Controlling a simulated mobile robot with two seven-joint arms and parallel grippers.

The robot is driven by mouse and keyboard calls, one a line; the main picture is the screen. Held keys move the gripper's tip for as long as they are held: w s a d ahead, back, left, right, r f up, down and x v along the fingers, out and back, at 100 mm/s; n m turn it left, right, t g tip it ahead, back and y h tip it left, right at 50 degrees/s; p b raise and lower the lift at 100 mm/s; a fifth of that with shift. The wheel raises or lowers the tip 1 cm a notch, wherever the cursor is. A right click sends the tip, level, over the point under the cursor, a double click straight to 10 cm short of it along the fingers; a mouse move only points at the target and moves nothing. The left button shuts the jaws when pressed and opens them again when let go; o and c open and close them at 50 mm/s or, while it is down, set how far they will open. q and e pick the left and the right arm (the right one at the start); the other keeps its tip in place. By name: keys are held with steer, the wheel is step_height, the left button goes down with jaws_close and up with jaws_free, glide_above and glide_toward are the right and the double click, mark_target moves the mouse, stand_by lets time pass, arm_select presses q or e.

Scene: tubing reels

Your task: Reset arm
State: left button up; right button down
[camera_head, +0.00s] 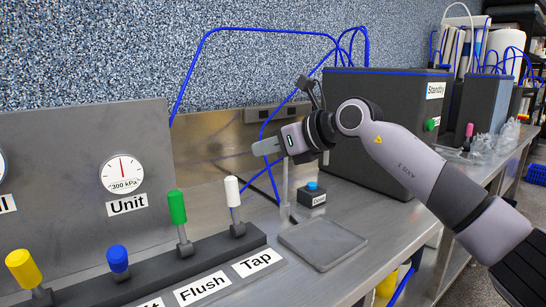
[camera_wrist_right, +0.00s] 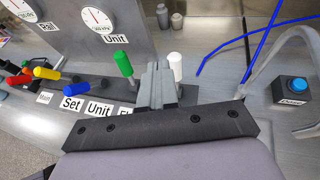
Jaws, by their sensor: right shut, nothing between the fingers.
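My right gripper (camera_head: 262,147) reaches in from the right in the head view, held above the counter with its fingers pointing left. Its fingers (camera_wrist_right: 158,84) are shut with nothing between them in the wrist view. A white-handled lever (camera_head: 232,192) stands below and left of the fingers, apart from them in the head view; in the wrist view its handle (camera_wrist_right: 175,66) shows just behind the fingers. A green lever (camera_head: 177,208), a blue one (camera_head: 117,258) and a yellow one (camera_head: 23,268) follow to the left on the dark strip. My left gripper is not in view.
A grey panel with a gauge (camera_head: 122,173) labelled Unit stands behind the levers. A box with a blue button (camera_head: 312,186) and a flat grey plate (camera_head: 322,245) are on the counter. A dark cabinet (camera_head: 390,105) labelled Standby stands behind my arm. Blue tubing (camera_head: 205,55) arches overhead.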

steer(key=s+a+f+m+y, duration=0.2)
steer(key=s+a+m+y, duration=0.15)
steer(key=a+y, duration=0.2)
steer(key=s+d+f+m+t+h, duration=0.2)
steer(key=d+f+m+t+h, duration=0.4)
steer(key=m, duration=0.7)
steer(key=s+d+f+m+t+h, duration=0.2)
steer(key=d+f+m+t+h, duration=0.15)
steer(key=d+m+t, duration=0.7)
steer(key=s+d+f+m+g+h, duration=0.45)
steer(key=f+m, duration=0.25)
steer(key=f, duration=0.2)
steer(key=s+d+f+m+g+h, duration=0.45)
steer(key=f+m+g, duration=0.2)
steer(key=f, duration=0.35)
steer(key=s+d+f+m+g+y, duration=0.15)
steer(key=s+f+g, duration=0.4)
steer(key=s, duration=0.75)
steer(key=s+d+f+m+g+y, duration=0.15)
steer(key=s+f+m+g, duration=0.35)
steer(key=s, duration=0.7)
steer(key=w+a+f+n+t+y+p, duration=0.1)
steer(key=w+a+f+n+t, duration=0.1)
steer(key=w+f+t, duration=0.4)
steer(key=shift+w+a+f+n+t, duration=0.15)
steer(key=shift+f+n+t, duration=0.25)
steer(key=shift+f+t, duration=0.55)
